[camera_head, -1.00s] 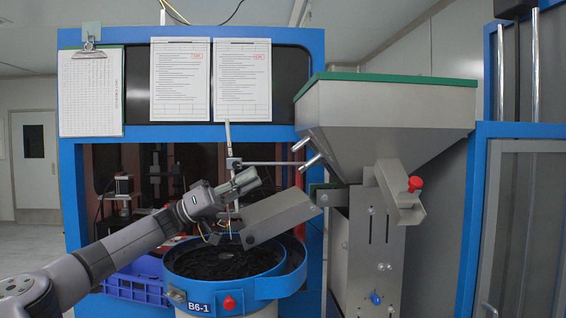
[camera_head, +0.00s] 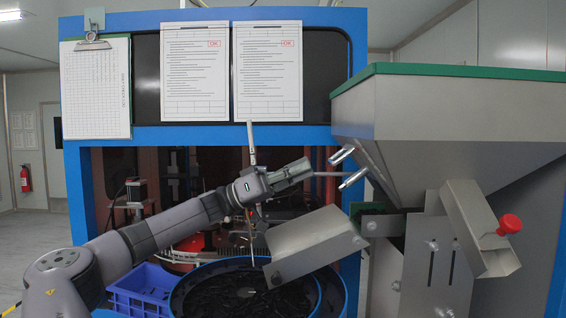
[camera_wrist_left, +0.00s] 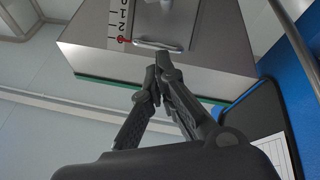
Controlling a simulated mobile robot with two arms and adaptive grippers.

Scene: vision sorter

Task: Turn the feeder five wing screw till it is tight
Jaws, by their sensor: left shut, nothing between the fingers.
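The grey metal feeder hopper (camera_head: 450,120) with a green rim stands at the right in the head view. A red knob (camera_head: 510,224) sits on its tilted side chute, and small silver screws (camera_head: 434,246) show on the bracket below. I cannot tell which is the feeder five wing screw. My right gripper is not in view.
A sloping metal chute (camera_head: 315,242) lies below my left gripper, over a blue round bowl (camera_head: 190,285) of dark parts. A blue crate (camera_head: 143,290) stands left of it. The blue machine frame (camera_head: 330,132) rises behind, with papers hung on it.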

